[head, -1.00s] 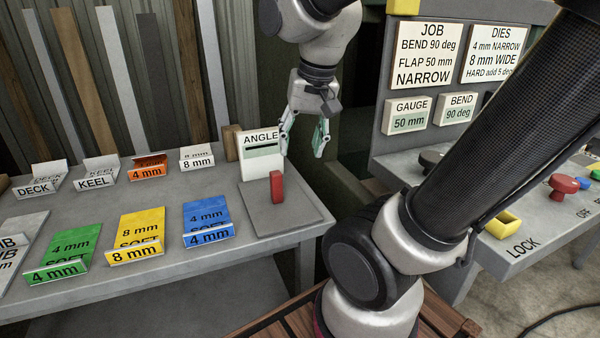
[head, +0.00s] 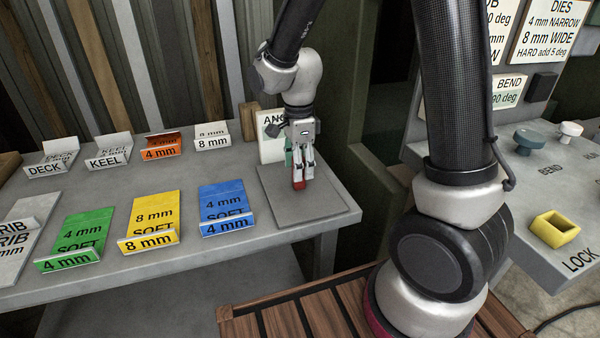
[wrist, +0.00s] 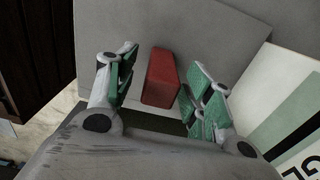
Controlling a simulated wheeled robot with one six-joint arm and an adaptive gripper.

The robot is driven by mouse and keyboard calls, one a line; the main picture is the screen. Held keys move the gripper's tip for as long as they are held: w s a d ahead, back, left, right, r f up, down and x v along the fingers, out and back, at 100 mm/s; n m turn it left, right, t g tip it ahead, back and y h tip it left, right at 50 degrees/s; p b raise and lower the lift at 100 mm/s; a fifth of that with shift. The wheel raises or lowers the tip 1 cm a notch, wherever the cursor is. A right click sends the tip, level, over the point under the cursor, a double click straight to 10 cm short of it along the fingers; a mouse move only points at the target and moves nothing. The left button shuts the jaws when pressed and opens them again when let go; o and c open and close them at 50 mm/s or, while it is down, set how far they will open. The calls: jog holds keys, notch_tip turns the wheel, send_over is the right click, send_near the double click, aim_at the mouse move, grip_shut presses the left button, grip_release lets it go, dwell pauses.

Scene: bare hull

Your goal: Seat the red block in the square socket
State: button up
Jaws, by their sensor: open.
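The red block (head: 299,184) stands upright on a grey plate (head: 325,207) at the right end of the left bench. In the wrist view the block (wrist: 160,80) is between my fingers, with a gap on each side. My gripper (head: 299,174) is open and points down around the upper part of the block. A yellow square-mouthed box (head: 555,229), which looks like the square socket, sits on the right bench beside the word LOCK. Its opening faces up and appears empty.
An ANGLE card (head: 272,137) stands just behind the plate. Green (head: 77,240), yellow (head: 153,222) and blue (head: 224,208) labelled sheets lie left of it. Knobs (head: 528,139) rise from the right bench. A gap separates the benches.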

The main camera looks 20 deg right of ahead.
notch_tip(320, 180, down, 2)
jog(key=shift+f, duration=0.15)
grip_shut()
